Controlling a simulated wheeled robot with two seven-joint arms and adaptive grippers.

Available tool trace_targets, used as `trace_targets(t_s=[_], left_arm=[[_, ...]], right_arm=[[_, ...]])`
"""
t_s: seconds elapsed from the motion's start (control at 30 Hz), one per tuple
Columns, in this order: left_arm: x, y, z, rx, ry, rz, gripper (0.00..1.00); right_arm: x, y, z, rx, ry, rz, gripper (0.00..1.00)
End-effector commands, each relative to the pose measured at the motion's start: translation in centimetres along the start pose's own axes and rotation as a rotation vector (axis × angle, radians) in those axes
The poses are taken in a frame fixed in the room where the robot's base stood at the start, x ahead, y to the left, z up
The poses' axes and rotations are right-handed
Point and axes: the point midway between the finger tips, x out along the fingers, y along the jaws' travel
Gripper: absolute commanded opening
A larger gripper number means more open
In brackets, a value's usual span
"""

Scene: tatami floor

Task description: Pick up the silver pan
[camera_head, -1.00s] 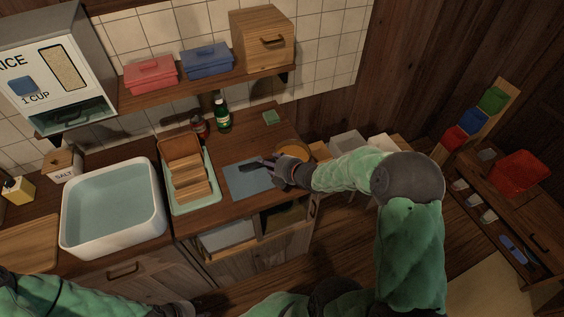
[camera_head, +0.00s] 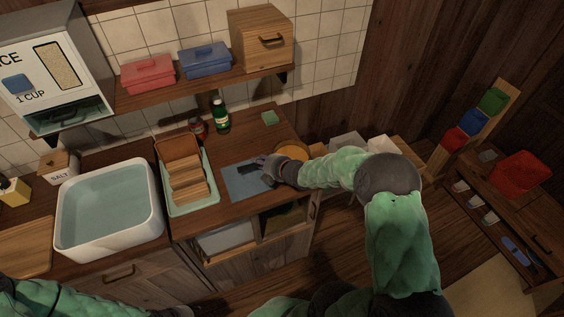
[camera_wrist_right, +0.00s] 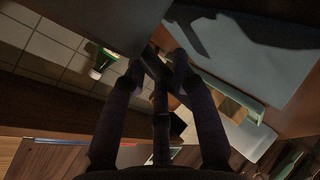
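I cannot make out a silver pan in either view. My right gripper (camera_head: 254,167) is over the blue-grey mat (camera_head: 240,187) on the counter, its dark fingers pointing left. In the right wrist view the two fingers (camera_wrist_right: 159,62) stand apart, with a dark piece showing between their tips that I cannot identify. The mat (camera_wrist_right: 285,65) is at the upper right there, with a shadow of the gripper on it.
The green tray (camera_head: 208,203) with wooden boards (camera_head: 187,180) is left of the mat, and the white sink (camera_head: 158,215) is further left. A green bottle (camera_head: 221,117) stands behind. An orange-brown round thing (camera_head: 295,150) lies beside my right wrist. A shelf (camera_head: 190,88) hangs above.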

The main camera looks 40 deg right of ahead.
Motion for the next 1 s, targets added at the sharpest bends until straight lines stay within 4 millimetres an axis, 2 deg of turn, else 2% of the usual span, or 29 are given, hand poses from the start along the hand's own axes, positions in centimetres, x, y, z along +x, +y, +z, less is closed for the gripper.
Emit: trace_targets(t_s=[0.43,0.67,0.77,1.0], left_arm=[[-0.1,0.0,0.0,0.000,0.000,0.000,0.40],[-0.9,0.3,0.0,0.000,0.000,0.000,0.40],[-1.6,0.6,0.1,0.000,0.000,0.000,0.40],[-4.1,1.5,0.1,0.000,0.000,0.000,0.40]], right_arm=[[-0.1,0.3,0.0,-0.003,0.000,0.003,0.00],[-1.2,2.1,-0.4,-0.004,-0.001,0.004,0.00],[-2.3,3.3,-0.6,-0.002,-0.002,0.005,0.00],[-8.7,5.9,0.0,-0.003,-0.005,0.005,0.00]])
